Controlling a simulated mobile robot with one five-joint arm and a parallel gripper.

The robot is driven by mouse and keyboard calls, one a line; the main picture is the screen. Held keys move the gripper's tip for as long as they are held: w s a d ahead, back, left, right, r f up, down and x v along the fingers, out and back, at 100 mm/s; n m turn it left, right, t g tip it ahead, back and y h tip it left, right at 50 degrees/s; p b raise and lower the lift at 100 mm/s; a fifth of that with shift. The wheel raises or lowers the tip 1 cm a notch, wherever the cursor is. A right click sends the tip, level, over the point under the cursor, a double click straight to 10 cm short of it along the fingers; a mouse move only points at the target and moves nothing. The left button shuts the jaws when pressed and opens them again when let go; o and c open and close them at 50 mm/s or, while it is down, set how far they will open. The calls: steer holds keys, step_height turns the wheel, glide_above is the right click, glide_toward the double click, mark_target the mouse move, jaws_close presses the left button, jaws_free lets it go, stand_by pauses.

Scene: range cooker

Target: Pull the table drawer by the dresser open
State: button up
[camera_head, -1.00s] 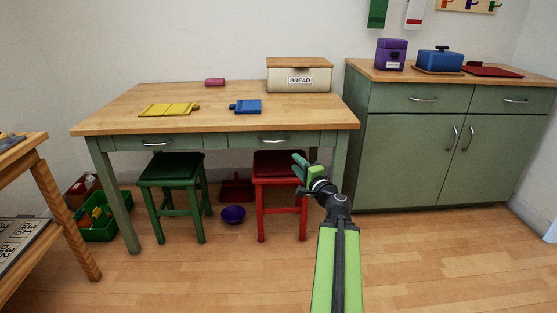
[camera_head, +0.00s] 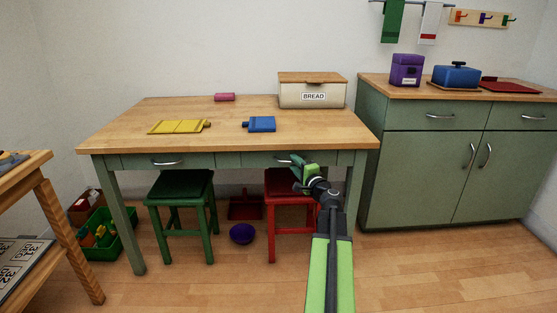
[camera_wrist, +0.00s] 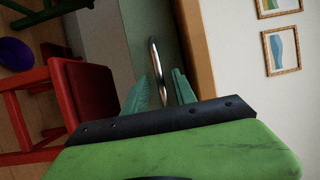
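The green table has two drawers under its wooden top (camera_head: 230,135). The right drawer (camera_head: 255,160), nearer the dresser (camera_head: 415,175), is shut flush with the table front. Its silver handle (camera_head: 285,160) is partly covered by my gripper (camera_head: 299,168) in the head view. In the wrist view the handle (camera_wrist: 156,62) stands ahead, with its near end between the two teal fingers. My gripper (camera_wrist: 160,88) is open, and the fingers lie on either side of the handle's near end. I cannot tell whether either finger touches it.
A red stool (camera_head: 285,228) and a green stool (camera_head: 180,200) stand under the table, with a purple bowl (camera_head: 241,234) on the floor between them. A bread box (camera_head: 312,95) and blue board (camera_head: 261,124) rest on the tabletop. The floor in front is clear.

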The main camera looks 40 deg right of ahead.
steer(key=shift+w+d, duration=0.25)
steer(key=shift+w, duration=0.3)
steer(key=shift+w+a+r, duration=0.1)
steer(key=shift+w, duration=0.05)
steer(key=c, duration=0.7)
jaws_close()
steer(key=shift+w+a, duration=0.1)
steer(key=shift+a, duration=0.1)
steer(key=shift+d, duration=0.1)
